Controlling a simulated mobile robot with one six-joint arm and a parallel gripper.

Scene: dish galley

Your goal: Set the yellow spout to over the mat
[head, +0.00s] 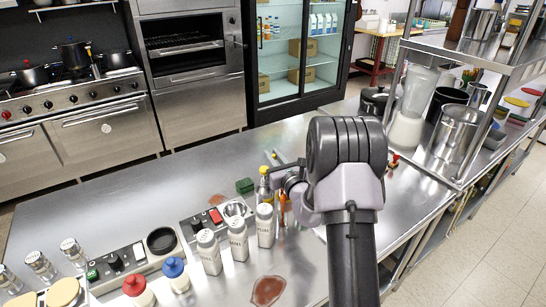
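A small upright fitting with a yellow top (264,171) stands on the steel counter, just left of my gripper; I take it for the yellow spout. A second small yellow tip shows just behind it, by a thin grey bar. My gripper (284,184) is at this fitting, low over the counter. My dark wrist and arm hide part of it, so I cannot tell whether its fingers touch or hold anything. No mat can be told for certain. A flat reddish-brown patch (268,290) lies at the front of the counter, and a smaller one (218,199) lies farther back.
White shakers (238,240) stand close in front of my gripper. A green block (245,186) lies to its left. Control boxes (117,268) and red- and blue-topped jars are at front left. A blender (412,110) and steel pots stand at right. The counter's back left is clear.

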